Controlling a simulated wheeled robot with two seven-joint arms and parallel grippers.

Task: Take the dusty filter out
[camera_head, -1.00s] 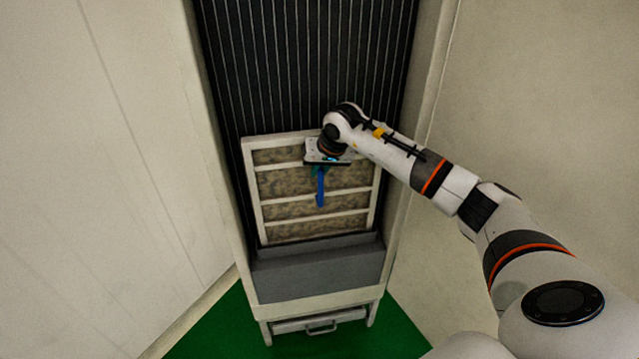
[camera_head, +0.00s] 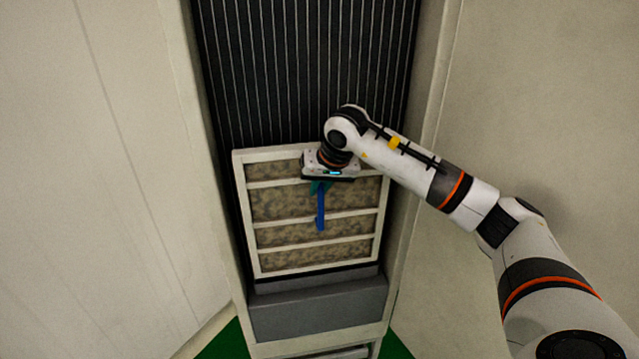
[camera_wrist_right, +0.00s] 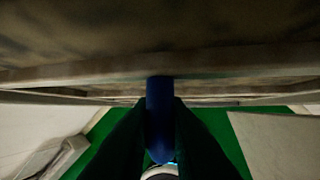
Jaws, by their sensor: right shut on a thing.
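The dusty filter (camera_head: 283,203) is a pale frame with cross bars over mottled brown material. It stands in front of the dark ribbed panel, above a grey box, in the head view. A blue handle (camera_head: 320,208) sits on its front. My right gripper (camera_head: 321,187) is at the filter's upper middle, shut on the blue handle. In the right wrist view, the dark fingers are on both sides of the blue handle (camera_wrist_right: 159,118), and the filter's brown face (camera_wrist_right: 160,30) fills the top. My left gripper is not in view.
The black ribbed panel (camera_head: 300,70) rises behind the filter. The grey box (camera_head: 318,310) is below it in the pale housing. Pale walls stand close on the left (camera_head: 90,180) and right (camera_head: 540,100). Green floor (camera_head: 228,342) shows at the bottom.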

